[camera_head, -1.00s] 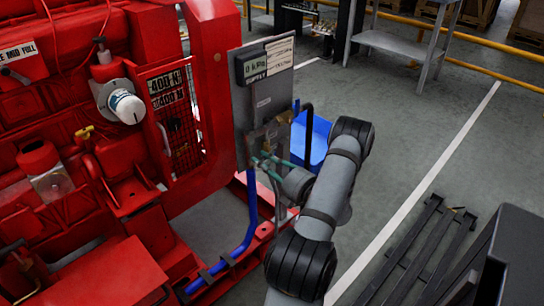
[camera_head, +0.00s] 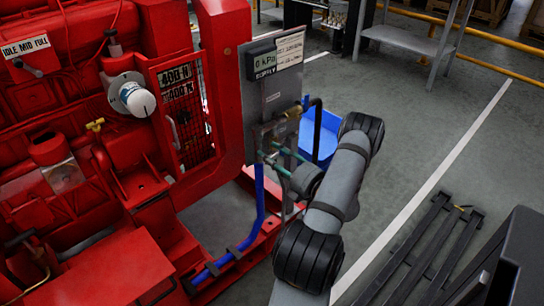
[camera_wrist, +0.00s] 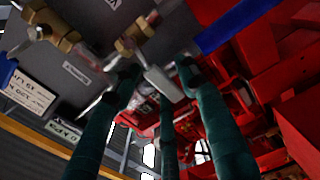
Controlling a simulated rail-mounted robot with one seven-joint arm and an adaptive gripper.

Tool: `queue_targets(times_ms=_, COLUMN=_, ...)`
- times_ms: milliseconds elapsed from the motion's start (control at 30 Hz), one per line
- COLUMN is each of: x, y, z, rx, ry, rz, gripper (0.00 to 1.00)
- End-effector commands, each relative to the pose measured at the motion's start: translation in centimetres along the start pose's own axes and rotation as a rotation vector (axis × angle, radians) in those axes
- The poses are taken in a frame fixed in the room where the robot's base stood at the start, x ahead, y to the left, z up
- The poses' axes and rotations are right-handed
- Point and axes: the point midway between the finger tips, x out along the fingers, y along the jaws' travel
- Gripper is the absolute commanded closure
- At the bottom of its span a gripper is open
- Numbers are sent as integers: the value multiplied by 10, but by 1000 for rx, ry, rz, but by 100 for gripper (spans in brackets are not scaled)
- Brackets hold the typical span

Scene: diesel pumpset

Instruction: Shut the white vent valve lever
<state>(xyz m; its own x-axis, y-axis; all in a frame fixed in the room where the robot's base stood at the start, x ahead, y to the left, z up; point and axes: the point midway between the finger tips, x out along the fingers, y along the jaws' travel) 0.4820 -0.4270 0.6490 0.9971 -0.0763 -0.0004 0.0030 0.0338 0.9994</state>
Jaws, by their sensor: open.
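A pale, flat lever (camera_wrist: 162,83) shows in the wrist view, joined to a brass valve (camera_wrist: 136,38) on the grey panel (camera_wrist: 98,55). It looks like the white vent valve lever, but its label is not readable. My gripper (camera_wrist: 159,72) has its teal fingers spread apart, with the lever's end between the fingertips. I cannot tell whether any finger touches it. In the head view my gripper (camera_head: 276,160) is in front of the lower part of the panel (camera_head: 277,96). The lever is too small to make out there.
A second brass valve (camera_wrist: 50,25) sits beside the first on the panel. A blue hose (camera_head: 258,205) runs below my gripper. The red engine (camera_head: 150,185) stands at left. A blue bin (camera_head: 322,135) is behind the arm. Open floor (camera_head: 415,130) lies to the right.

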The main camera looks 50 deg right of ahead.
Motion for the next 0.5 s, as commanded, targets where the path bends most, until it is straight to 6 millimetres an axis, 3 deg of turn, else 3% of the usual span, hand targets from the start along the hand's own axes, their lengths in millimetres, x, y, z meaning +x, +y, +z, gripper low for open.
queue_targets(times_ms=300, x=-3, y=0, z=0, rx=-1, ry=-1, rz=0, gripper=56)
queue_targets(times_ms=500, x=-32, y=0, z=2, rx=1, ry=-5, rz=-1, gripper=56)
